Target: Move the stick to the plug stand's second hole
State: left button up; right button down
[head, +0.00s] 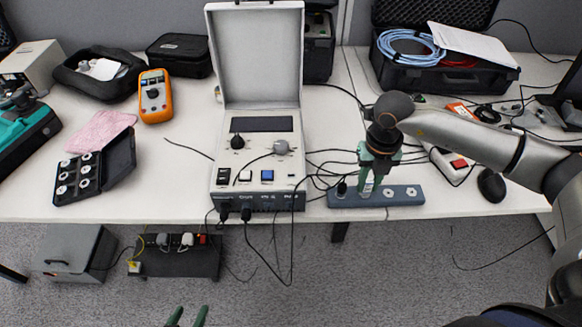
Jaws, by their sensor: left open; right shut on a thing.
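The plug stand (402,200) is a blue-grey bar at the front edge of the table. Two pale round holes show on its right part, and a dark plug stands at its left end. My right gripper (370,188) points down over the stand, left of the two pale holes. It is shut on the stick (369,186), a small light piece mostly hidden between the green fingers. I cannot tell whether the stick's lower end is inside a hole. My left gripper (187,317) is open and empty, low at the bottom edge, over the floor.
A calibration device (257,160) with its lid raised stands left of the plug stand, with black cables between them. A mouse (491,185) lies to the right. An orange multimeter (155,96) and a black case of round parts (118,160) are on the left.

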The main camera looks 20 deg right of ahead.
aim_at(369, 181)
pick_arm(q)
jog(key=shift+s+f+b, duration=0.15)
jog(key=shift+f+b, duration=0.2)
jog(key=shift+f, duration=0.05)
pick_arm(e)
jog(key=shift+f, duration=0.4)
dwell(0.9)
jog(key=c, duration=0.6)
grip_release()
pick_arm(q)
jog(key=shift+r, duration=0.1)
jog(key=shift+r+p, duration=1.85)
jog(key=shift+p, duration=0.05)
pick_arm(e)
jog(key=shift+r, duration=2.55)
pick_arm(q)
jog(key=shift+w, duration=0.2)
pick_arm(e)
notch_tip(369, 181, up, 2)
jog(key=shift+w+r, duration=0.1)
jog(key=shift+r, duration=0.1)
pick_arm(q)
jog(key=shift+s+a+f, duration=0.35)
jog(key=shift+s+a, duration=0.05)
jog(key=shift+a, duration=0.1)
pick_arm(e)
notch_tip(369, 181, up, 10)
jog(key=shift+r, duration=0.1)
